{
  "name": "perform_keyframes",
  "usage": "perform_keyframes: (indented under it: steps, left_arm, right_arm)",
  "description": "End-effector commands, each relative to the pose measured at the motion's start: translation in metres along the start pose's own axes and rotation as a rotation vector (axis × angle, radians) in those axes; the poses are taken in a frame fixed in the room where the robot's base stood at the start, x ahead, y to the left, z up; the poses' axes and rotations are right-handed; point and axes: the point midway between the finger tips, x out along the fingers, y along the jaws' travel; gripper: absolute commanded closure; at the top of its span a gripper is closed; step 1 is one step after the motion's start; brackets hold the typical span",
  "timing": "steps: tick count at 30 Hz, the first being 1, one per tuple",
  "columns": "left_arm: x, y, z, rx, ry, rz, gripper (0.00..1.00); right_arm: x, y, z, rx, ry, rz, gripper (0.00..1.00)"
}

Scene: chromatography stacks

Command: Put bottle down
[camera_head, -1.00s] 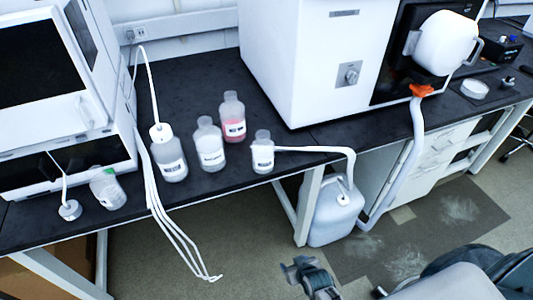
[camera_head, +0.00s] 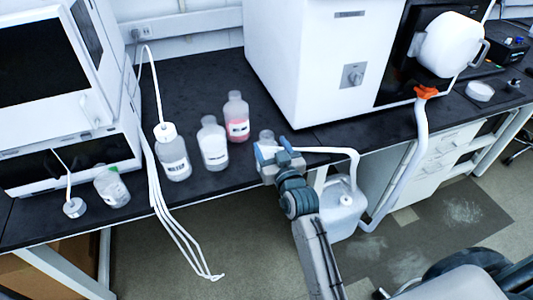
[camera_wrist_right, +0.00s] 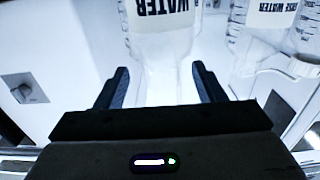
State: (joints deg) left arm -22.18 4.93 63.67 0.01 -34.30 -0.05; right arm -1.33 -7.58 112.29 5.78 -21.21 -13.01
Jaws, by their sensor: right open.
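Several bottles stand on the black bench. In the right wrist view my right gripper (camera_wrist_right: 158,88) is open, with a finger on each side of a clear bottle (camera_wrist_right: 163,45) labelled WATER. I cannot tell whether the fingers touch it. Another labelled bottle (camera_wrist_right: 270,40) shows at the right of that view. My left gripper is not in view.
To the left stand a white-filled bottle (camera_head: 213,145), a pink-filled bottle (camera_head: 237,118) and a tubed bottle (camera_head: 172,155). White tubes (camera_head: 180,235) hang over the front edge. A white machine (camera_head: 330,65) stands behind. A jug (camera_head: 342,210) stands below the bench.

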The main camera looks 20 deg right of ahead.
Motion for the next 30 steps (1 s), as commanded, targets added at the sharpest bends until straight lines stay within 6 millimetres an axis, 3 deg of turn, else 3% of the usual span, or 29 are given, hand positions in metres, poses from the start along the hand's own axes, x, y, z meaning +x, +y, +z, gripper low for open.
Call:
perform_keyframes:
  steps: [12,21,30]
  left_arm:
    - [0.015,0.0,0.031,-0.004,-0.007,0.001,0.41]
    - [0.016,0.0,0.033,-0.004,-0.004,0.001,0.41]
    - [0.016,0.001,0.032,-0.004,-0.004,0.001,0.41]
  right_arm:
    - [0.048,-0.002,-0.003,0.0,-0.002,0.0,0.37]
    - [0.052,-0.002,-0.001,0.001,-0.002,0.0,0.39]
    - [0.052,-0.002,-0.001,0.001,-0.004,0.0,0.98]
